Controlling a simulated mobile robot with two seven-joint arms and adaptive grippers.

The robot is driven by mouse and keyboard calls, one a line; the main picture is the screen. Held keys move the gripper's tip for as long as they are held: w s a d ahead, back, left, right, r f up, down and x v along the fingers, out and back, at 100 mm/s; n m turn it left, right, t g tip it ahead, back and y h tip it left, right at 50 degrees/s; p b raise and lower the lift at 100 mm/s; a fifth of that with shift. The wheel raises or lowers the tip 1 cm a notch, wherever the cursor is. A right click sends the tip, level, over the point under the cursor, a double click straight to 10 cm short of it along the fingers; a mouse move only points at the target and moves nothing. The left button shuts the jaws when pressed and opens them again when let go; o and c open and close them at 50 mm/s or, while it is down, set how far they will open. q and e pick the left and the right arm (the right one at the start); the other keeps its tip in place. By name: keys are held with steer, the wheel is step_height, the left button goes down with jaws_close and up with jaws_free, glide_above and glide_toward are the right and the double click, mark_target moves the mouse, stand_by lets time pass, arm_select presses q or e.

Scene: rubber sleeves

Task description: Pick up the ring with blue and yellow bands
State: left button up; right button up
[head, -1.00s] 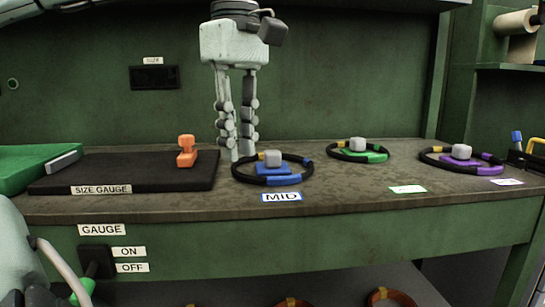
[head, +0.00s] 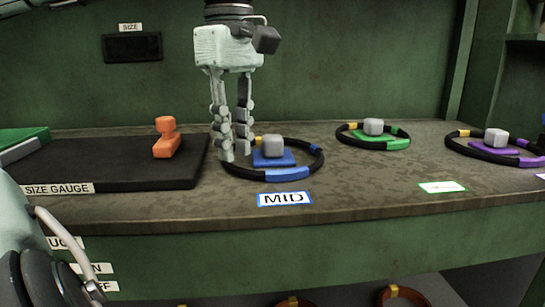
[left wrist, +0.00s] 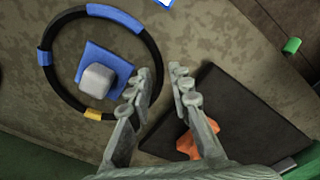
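The ring with blue and yellow bands (head: 287,174) is a black hoop lying on the bench behind the MID label. It surrounds a blue base with a grey block (head: 273,146); the ring also shows in the left wrist view (left wrist: 46,80). My left gripper (head: 235,154) is open and points down at the ring's left side in the head view. In the left wrist view its fingertips (left wrist: 160,73) stand apart, with the ring's edge appearing between them. I cannot tell whether they touch it. My right gripper is not in view.
A black size gauge mat (head: 100,165) with an orange piece (head: 166,138) lies close to the left of the gripper. A ring with green bands (head: 397,144) and one with purple bands (head: 530,162) lie to the right.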

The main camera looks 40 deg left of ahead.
arm_select(q)
steer(key=shift+a+f, duration=0.1)
steer(key=shift+f, duration=1.3)
jaws_close()
steer(key=shift+r, duration=0.15)
